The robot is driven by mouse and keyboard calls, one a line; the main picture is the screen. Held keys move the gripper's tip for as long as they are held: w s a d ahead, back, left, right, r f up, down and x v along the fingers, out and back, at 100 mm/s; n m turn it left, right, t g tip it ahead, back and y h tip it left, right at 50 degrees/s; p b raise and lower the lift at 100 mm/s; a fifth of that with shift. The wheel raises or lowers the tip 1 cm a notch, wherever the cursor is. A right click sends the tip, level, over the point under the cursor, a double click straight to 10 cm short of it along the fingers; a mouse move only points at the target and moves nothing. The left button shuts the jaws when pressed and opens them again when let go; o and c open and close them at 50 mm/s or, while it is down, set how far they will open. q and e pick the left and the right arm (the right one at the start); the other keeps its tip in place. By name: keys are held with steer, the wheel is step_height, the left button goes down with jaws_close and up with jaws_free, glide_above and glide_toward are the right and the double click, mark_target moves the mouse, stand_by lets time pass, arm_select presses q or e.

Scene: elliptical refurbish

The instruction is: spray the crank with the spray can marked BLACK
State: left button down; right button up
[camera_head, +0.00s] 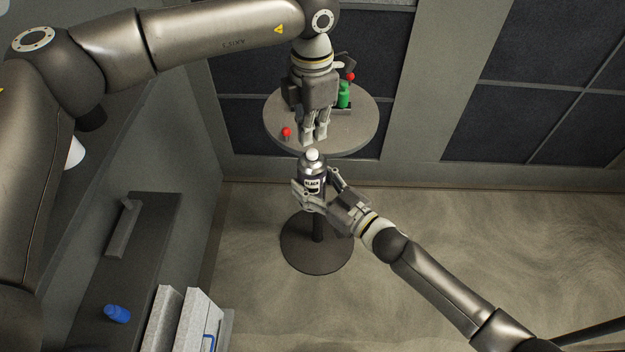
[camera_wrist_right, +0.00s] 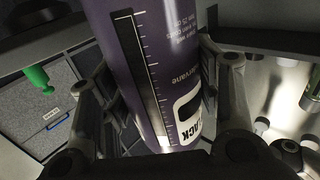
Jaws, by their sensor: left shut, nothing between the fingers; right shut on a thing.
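The spray can marked BLACK (camera_head: 312,172), with a white top, is upright in my right gripper (camera_head: 322,198), in front of the round table's near edge. The right wrist view shows its purple body and label (camera_wrist_right: 150,75) close up between the fingers. My left gripper (camera_head: 314,137) is shut and empty, pointing down over the near part of the table, just above and behind the can's top in the picture. Red knobs (camera_head: 286,132) show on either side of it, seemingly parts of the crank; the crank's body is mostly hidden behind my left gripper.
The round grey table (camera_head: 362,128) stands on a round base (camera_head: 318,258). A green object (camera_head: 343,95) sits on it at the back right. A dark bench (camera_head: 140,255) at left holds a blue bottle (camera_head: 117,314). Open floor lies to the right.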

arm_select(q)
steer(key=shift+r, duration=0.3)
step_height(320, 180, up, 12)
stand_by(0.5)
stand_by(0.9)
